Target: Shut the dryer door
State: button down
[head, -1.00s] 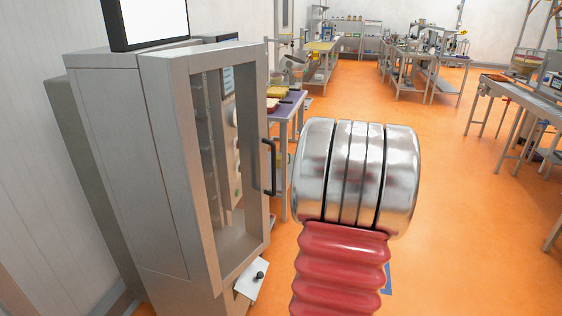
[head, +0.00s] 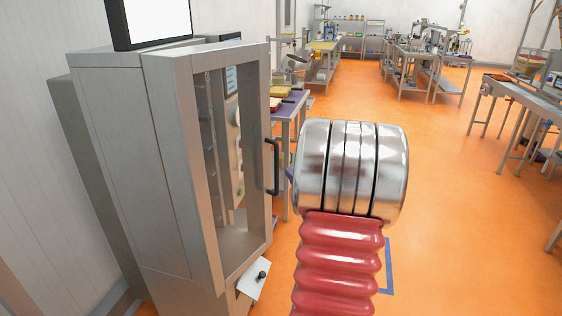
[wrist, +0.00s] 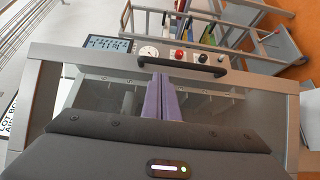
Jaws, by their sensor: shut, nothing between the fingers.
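The dryer door (head: 180,150) is a grey frame with a large glass pane, and it appears to stand partly open from the grey cabinet. Through the glass I see racks and the control panel. A black bar handle (head: 272,166) is on its right edge; the handle also shows in the wrist view (wrist: 182,66). My gripper (wrist: 162,80) is shut and empty, its purple fingers over the door's glass and pointing toward the handle edge. In the head view my silver wrist hides most of it; a purple bit (head: 289,174) shows near the handle. Contact cannot be told.
The control panel (wrist: 150,50) with display, gauge and buttons lies beyond the handle edge. A purple-topped table (head: 290,108) with trays stands behind the dryer. A small ledge with a black knob (head: 262,275) sits below the door. Orange floor is open to the right.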

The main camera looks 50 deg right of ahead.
aim_at(277, 157)
jog(key=x, duration=1)
jog(key=shift+w, duration=0.1)
